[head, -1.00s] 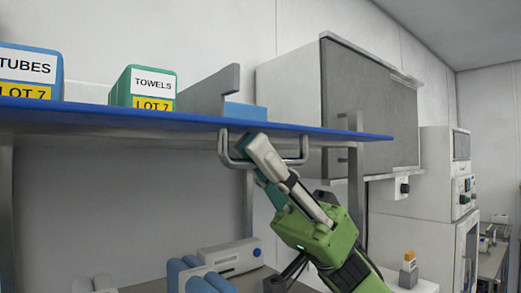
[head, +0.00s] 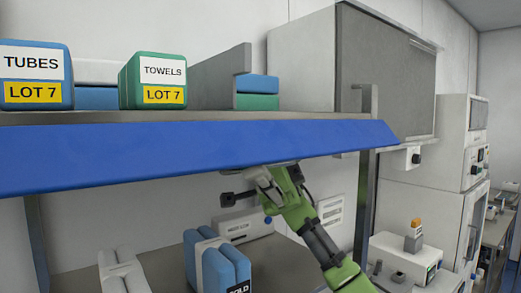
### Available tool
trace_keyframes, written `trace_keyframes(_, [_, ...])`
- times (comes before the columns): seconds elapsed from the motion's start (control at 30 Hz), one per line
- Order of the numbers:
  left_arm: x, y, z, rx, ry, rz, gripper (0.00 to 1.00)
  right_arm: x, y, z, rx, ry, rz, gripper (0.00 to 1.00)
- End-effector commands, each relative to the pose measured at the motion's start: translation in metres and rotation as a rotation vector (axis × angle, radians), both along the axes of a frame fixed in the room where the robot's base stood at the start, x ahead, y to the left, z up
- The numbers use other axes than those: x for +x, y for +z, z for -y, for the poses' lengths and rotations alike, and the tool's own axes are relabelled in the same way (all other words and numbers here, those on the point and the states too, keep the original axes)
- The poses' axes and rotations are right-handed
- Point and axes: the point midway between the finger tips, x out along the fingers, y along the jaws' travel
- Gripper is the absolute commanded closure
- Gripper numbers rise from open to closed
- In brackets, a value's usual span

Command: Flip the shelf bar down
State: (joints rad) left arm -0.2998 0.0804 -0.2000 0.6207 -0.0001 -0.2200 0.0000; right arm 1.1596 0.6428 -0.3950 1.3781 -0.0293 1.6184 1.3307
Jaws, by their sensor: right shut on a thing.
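The shelf bar (head: 190,152) is a long blue strip along the front edge of the upper shelf (head: 215,117). Its broad blue face slopes down and toward me, below the shelf top. My right gripper (head: 266,176) is under the bar's lower edge, right of the middle, with its arm coming up from the lower right. It is shut on the bar's metal handle, which is mostly hidden by the bar and the gripper. My left gripper is not in view.
A blue TUBES bin (head: 37,77) and a green TOWELS bin (head: 153,80) stand on the shelf, left of a grey divider (head: 215,82). Blue packs (head: 219,264) and a white device (head: 243,226) sit below. A metal post (head: 364,205) stands right of my arm.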

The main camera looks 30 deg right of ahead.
Motion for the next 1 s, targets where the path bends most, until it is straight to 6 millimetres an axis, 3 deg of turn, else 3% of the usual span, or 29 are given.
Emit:
trace_keyframes(0.4, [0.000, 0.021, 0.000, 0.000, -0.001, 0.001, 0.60, 0.014, -0.003, -0.003, 0.009, 0.001, 0.240, 1.00])
trace_keyframes(1.0, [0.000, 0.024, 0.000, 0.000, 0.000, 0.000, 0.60, 0.017, -0.005, -0.002, 0.012, 0.001, 0.293, 1.00])
